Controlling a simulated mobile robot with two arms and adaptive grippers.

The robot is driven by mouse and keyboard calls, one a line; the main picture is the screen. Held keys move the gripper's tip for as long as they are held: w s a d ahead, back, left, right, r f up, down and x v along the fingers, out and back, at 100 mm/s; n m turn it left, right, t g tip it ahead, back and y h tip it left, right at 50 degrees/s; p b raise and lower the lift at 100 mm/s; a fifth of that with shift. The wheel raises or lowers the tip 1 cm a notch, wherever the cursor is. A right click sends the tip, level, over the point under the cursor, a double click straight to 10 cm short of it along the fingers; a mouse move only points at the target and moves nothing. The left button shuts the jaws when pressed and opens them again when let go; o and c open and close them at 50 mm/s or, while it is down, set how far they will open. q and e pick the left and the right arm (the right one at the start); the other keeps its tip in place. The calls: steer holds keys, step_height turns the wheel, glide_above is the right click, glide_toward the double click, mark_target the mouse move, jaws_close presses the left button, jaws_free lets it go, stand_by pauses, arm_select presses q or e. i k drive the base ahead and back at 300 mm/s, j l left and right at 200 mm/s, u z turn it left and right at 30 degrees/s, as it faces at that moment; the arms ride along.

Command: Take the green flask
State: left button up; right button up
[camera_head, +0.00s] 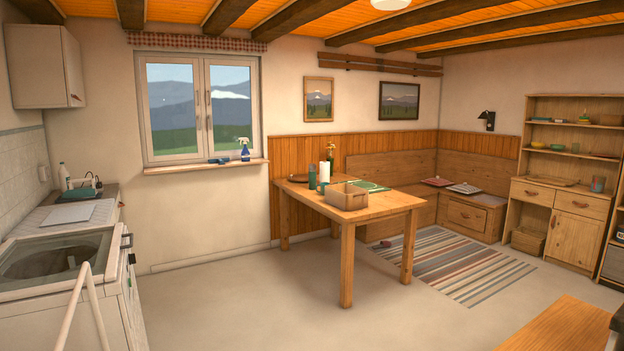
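A green upright flask-like object (312,177) stands on the wooden table (385,203) in the middle of the room. It is small in the head view, so its details cannot be made out. It stands behind and left of a tan box (346,196), near a small teal item (321,187) and a white roll (325,171). Neither of my grippers shows in the head view, and nothing is seen touching the flask.
Open floor (230,305) lies before the table. A kitchen counter with a stove (55,262) stands left. A striped rug (450,265) lies right of the table, before a corner bench (465,215). A wooden surface (560,328) fills the lower right. A shelf cabinet (565,190) stands far right.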

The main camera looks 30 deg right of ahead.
mark_target(312, 166)
steer(key=i+l+z, duration=0.25)
steer(key=i+z, duration=0.25)
steer(key=i, duration=0.2)
steer(key=i+z, duration=0.3)
steer(key=i, duration=4.15)
